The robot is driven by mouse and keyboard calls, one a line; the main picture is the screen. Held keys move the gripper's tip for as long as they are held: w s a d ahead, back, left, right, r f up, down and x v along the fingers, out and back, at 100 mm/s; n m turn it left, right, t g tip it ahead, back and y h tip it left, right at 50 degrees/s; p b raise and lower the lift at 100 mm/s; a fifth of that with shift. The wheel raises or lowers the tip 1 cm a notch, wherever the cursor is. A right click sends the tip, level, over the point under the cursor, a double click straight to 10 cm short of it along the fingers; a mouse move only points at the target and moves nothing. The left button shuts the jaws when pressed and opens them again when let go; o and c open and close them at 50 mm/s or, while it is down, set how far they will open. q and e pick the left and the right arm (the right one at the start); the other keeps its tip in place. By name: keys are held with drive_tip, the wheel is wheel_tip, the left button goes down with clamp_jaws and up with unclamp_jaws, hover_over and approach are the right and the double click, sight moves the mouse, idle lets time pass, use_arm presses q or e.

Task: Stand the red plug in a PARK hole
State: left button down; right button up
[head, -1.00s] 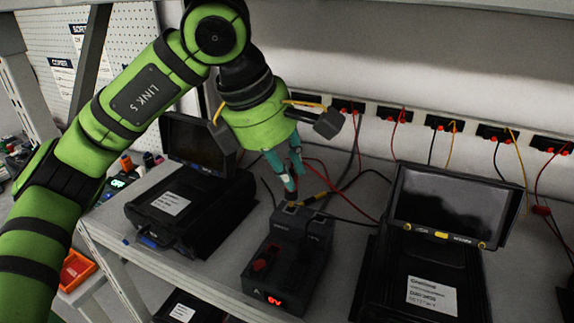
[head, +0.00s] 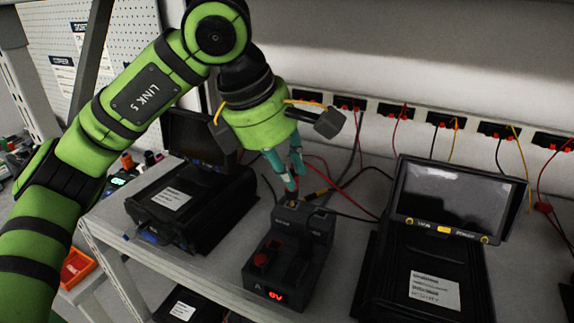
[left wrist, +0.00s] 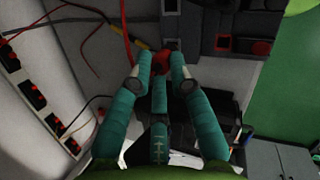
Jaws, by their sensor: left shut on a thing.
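My left gripper (head: 289,176) has its teal fingers shut on the red plug, above the back end of a dark box. In the left wrist view the red plug (left wrist: 162,63) shows between the fingertips. In the head view the fingers mostly hide it, and its lower end is at the box's back top edge. I cannot tell whether it is in a hole. The dark box (head: 287,262) has a red knob and a lit red display on its front. Its small top labels are too blurred to read, so I cannot pick out PARK. My right gripper is not in view.
Black units with screens stand left (head: 205,215) and right (head: 425,255) of the box on the grey shelf. Red, black and yellow cables run behind the box to a row of wall sockets (head: 395,112). An orange bin (head: 77,267) sits lower left.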

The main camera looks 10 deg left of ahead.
use_arm(q)
drive_tip(key=shift+w+f+b, duration=0.15)
drive_tip(key=shift+f+b, duration=0.65)
drive_tip(key=shift+b, duration=0.05)
idle(0.6)
drive_tip(key=c, duration=0.7)
unclamp_jaws()
drive_tip(key=shift+r, duration=0.1)
drive_tip(key=shift+r+p, duration=1.1)
drive_tip(key=shift+r, duration=0.15)
drive_tip(key=shift+w+r+p, duration=0.25)
drive_tip(key=shift+r+p, duration=0.3)
drive_tip(key=shift+r, duration=0.15)
drive_tip(key=shift+w+r+p, duration=0.25)
drive_tip(key=shift+r+p, duration=0.25)
drive_tip(key=shift+r, duration=0.2)
